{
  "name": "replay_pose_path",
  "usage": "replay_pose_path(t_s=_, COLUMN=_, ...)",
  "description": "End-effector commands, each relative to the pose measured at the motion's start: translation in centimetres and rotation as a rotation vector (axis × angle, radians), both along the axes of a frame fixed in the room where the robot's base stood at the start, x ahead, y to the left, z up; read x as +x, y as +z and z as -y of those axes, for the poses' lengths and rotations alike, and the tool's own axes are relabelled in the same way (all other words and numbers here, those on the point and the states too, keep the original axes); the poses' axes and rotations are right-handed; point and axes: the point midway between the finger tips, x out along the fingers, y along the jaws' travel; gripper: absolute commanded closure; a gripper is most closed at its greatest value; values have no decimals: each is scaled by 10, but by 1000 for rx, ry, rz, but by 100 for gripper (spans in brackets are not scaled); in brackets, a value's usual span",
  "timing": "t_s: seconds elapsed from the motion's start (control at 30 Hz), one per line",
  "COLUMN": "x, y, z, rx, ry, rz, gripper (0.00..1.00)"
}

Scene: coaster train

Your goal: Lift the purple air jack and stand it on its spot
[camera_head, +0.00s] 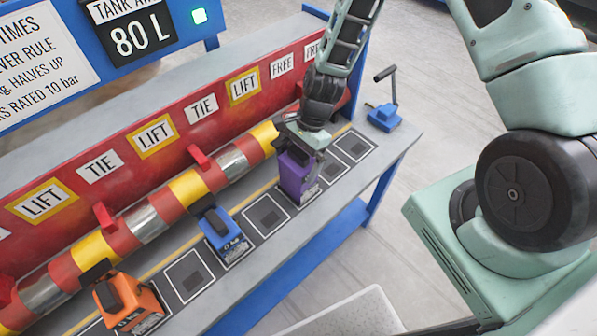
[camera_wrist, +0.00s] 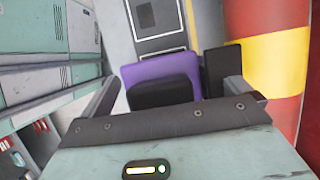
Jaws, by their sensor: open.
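The purple air jack (camera_head: 293,176) is upright at a white-outlined dark spot on the bench, below my gripper (camera_head: 303,136). Its base meets the outlined spot in the picture; I cannot tell how exactly it is centred. In the wrist view the purple jack (camera_wrist: 158,72), with its black pad, sits between the two spread fingers of my gripper (camera_wrist: 170,92). The fingers look apart, one on each side, and I cannot see whether either touches the jack.
A blue jack (camera_head: 222,232) and an orange jack (camera_head: 125,300) stand further left along the bench. Empty outlined spots (camera_head: 265,215) lie on both sides of the purple jack. A red, yellow and silver tube (camera_head: 190,186) runs behind. A blue device with a lever (camera_head: 384,117) stands at the right end.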

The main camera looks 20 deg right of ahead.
Motion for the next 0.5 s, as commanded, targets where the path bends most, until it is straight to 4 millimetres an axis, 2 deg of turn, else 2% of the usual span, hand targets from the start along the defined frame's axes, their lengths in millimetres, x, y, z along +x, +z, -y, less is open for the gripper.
replay_pose_path(t_s=0.13, x=0, y=0, z=0, rx=0, ry=0, rz=0, gripper=0)
replay_pose_path(t_s=0.43, x=0, y=0, z=0, rx=0, ry=0, rz=0, gripper=83)
replay_pose_path(t_s=0.47, x=0, y=0, z=0, rx=0, ry=0, rz=0, gripper=89)
replay_pose_path(t_s=0.5, x=1, y=1, z=0, rx=0, ry=1, rz=1, gripper=89)
